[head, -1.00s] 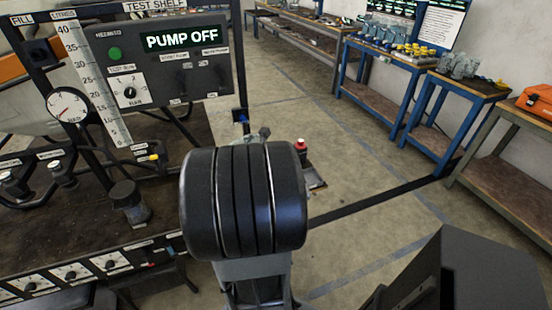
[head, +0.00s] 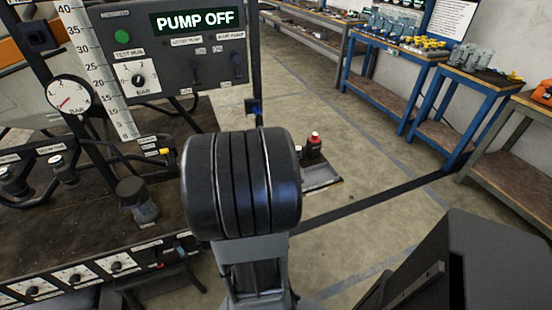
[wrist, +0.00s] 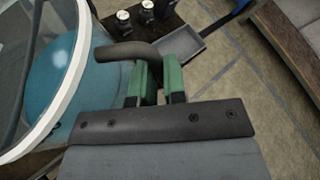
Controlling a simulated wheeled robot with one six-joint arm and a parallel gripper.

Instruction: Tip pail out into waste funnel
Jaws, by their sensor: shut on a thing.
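In the wrist view my gripper (wrist: 159,85), with green finger pads, is shut on a dark curved handle (wrist: 125,50). The handle joins the side of a clear round vessel with a white rim (wrist: 78,75), which looks like the pail. The vessel fills the left of that view and is cut off by the edge. Blue shows through or inside it; I cannot tell whether this is liquid in it or something behind. In the head view my arm's dark drum-shaped link hides my gripper and the pail. I cannot pick out the waste funnel in either view.
A test bench (head: 60,210) with a gauge (head: 72,94) and a panel reading PUMP OFF (head: 195,21) stands at left. A red-capped bottle (head: 313,146) stands by a grey tray (head: 322,175) beyond my arm. Blue-framed tables (head: 445,100) line the right; the floor between is clear.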

